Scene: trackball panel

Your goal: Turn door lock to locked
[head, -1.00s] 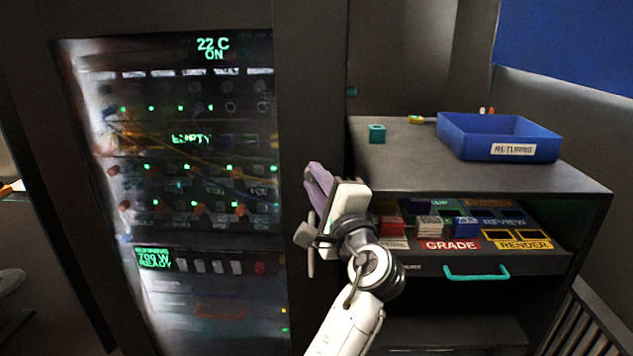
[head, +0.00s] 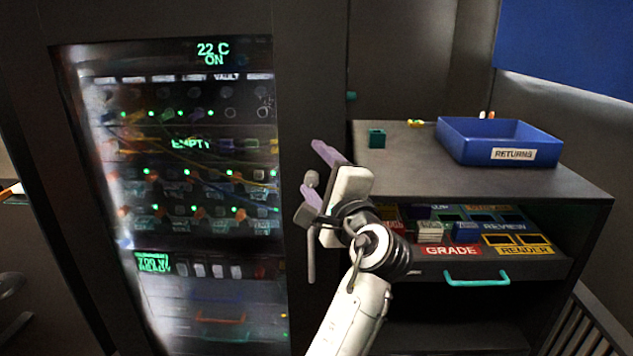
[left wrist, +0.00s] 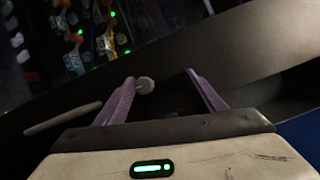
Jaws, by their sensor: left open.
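The door lock (head: 311,180) is a small grey knob on the dark frame right of the glass door. In the left wrist view the knob (left wrist: 145,85) shows beside the left-hand finger, toward the inside of the jaws. I cannot tell whether it touches that finger or which way the lock is turned. My left gripper (head: 309,166) is open at the lock, with its purple fingers spread; it also shows in the left wrist view (left wrist: 160,76). My right gripper is not in view.
A vertical grey handle (head: 311,252) stands just below the lock, close to my gripper. The glass cabinet door (head: 215,300) is left. At right are a cabinet top (head: 400,165) with a blue returns tray (head: 470,151) and teal cube (head: 377,139), and an open drawer (head: 530,266).

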